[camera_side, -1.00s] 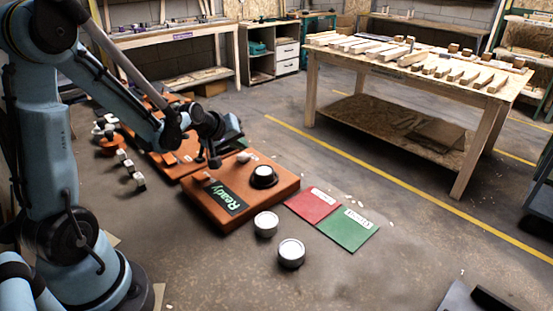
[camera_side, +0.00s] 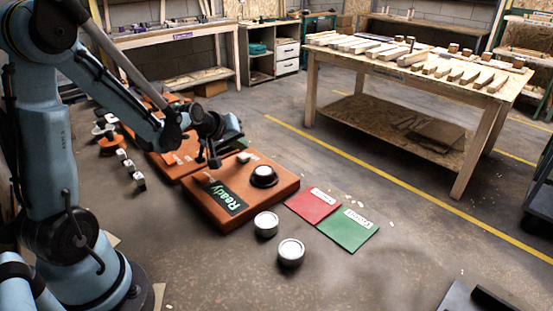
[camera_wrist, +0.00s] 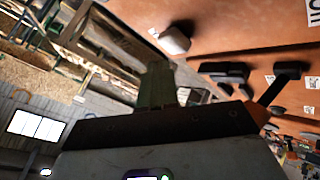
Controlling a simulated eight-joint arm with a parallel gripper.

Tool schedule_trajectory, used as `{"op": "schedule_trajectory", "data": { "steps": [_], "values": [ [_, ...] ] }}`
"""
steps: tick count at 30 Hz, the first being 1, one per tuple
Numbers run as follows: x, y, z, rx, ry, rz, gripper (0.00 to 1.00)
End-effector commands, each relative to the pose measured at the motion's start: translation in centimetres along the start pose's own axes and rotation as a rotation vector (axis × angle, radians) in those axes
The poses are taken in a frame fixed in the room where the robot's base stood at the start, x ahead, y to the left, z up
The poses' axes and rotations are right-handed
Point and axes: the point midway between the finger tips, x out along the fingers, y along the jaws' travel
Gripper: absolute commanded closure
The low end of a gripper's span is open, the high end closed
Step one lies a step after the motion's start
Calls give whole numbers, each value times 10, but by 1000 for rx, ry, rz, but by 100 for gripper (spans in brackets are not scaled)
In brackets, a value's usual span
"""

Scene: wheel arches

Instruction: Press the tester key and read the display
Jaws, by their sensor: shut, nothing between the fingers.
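The orange tester box (camera_side: 262,208) lies on the floor in the side view. Its dark display (camera_side: 231,198) reads "Ready" in green letters. A small pale block, which looks like the key (camera_side: 243,157), sits near the box's back edge. It also seems to show as a whitish block in the wrist view (camera_wrist: 175,40). A black round piece with a white top (camera_side: 263,175) sits on the box. My gripper (camera_side: 214,163) is shut and empty, just left of the pale block, above the box's back left edge. I cannot tell whether its tips touch anything.
Two pale-topped round cans (camera_side: 266,224) (camera_side: 291,252) stand on the floor in front of the box. A labelled red mat (camera_side: 311,206) and green mat (camera_side: 347,232) lie to the right. Another orange base (camera_side: 176,165) with dark parts is behind left.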

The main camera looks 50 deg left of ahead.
Motion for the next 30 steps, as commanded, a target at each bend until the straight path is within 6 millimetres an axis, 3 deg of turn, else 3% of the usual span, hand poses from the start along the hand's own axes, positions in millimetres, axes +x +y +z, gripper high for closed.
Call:
{"op": "schedule_trajectory", "data": {
  "steps": [30],
  "values": [
    [6,-5,4,0,0,0,100]
  ]
}}
